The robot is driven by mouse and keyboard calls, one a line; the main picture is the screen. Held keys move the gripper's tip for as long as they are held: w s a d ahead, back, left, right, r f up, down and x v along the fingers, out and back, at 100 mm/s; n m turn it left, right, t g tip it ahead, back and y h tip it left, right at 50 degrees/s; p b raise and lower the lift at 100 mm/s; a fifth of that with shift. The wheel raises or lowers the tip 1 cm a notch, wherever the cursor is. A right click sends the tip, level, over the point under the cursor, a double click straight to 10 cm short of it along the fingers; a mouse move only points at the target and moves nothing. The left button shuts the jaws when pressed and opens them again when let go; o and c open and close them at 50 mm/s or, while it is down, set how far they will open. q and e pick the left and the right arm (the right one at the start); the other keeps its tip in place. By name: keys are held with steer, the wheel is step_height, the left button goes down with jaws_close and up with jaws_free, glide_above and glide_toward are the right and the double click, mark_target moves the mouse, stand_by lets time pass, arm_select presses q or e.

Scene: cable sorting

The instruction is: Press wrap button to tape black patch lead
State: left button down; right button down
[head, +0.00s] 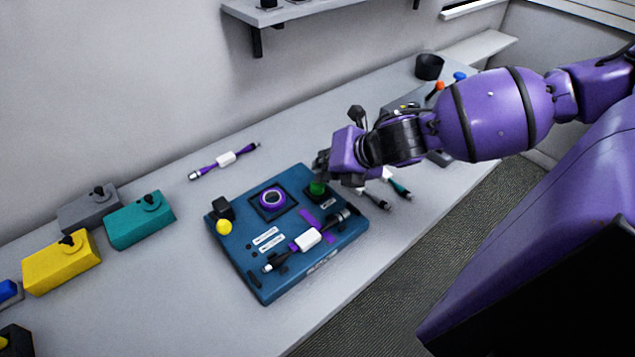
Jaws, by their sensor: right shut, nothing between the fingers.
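A blue wrap station (300,277) sits on the table. The black patch lead (285,254) lies across its front part, with a white block (308,239) around its middle and a purple strip beside it. A green button (317,188) is at the station's back right corner. My right gripper (320,171) is shut and empty, with its fingertips just above the green button; whether they touch it I cannot tell. The station also carries a purple ring (272,198) and a yellow knob (224,227). My left gripper is out of view.
A purple lead (226,159) lies behind the station. More leads, one teal (399,188), lie to its right under my arm. Grey (88,211), teal (139,222) and yellow (62,266) boxes stand at left. A black cup (429,67) stands at the back right.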

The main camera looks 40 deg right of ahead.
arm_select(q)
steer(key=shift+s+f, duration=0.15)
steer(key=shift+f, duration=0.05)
arm_select(e)
steer(key=shift+f, duration=0.45)
steer(key=shift+r, duration=0.1)
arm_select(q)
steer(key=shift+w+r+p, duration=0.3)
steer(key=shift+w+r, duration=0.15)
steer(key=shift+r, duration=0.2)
arm_select(e)
steer(key=shift+r, duration=1.05)
